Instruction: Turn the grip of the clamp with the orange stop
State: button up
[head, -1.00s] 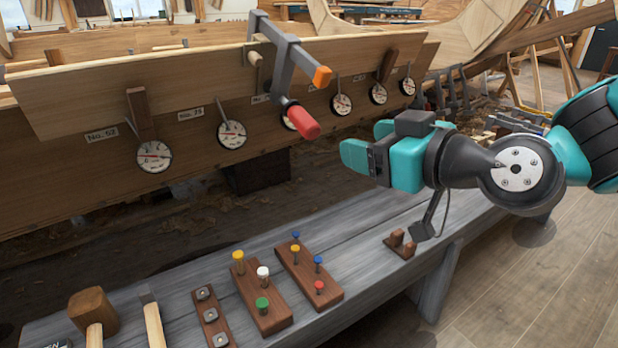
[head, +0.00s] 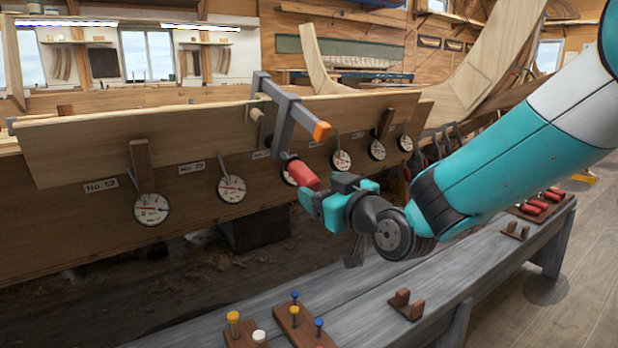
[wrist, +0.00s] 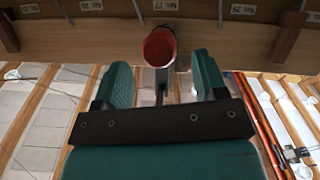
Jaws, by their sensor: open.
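The clamp (head: 291,118) is a grey bar frame hooked over the top of the upper plank, with an orange stop (head: 321,131) at its outer end. Its red grip (head: 302,174) hangs at the lower end of the screw, tilted. In the wrist view the round end of the red grip (wrist: 159,47) faces me, ahead of and between the fingers, nearer the left one. My gripper (head: 309,202) is open just below the grip in the head view. In the wrist view my gripper (wrist: 164,78) shows a gap on both sides and holds nothing.
Several round dials (head: 151,208) line the lower plank, one partly hidden behind the red grip. Wooden wedges (head: 142,165) stand by some dials. The grey bench (head: 215,318) below carries pegs in blocks. Air below the clamp, over the bench, is open.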

aim_at(315, 186)
jog(key=x, duration=0.4)
jog(key=shift+w+a, duration=0.15)
jog(key=shift+w, duration=0.25)
jog(key=c, duration=0.9)
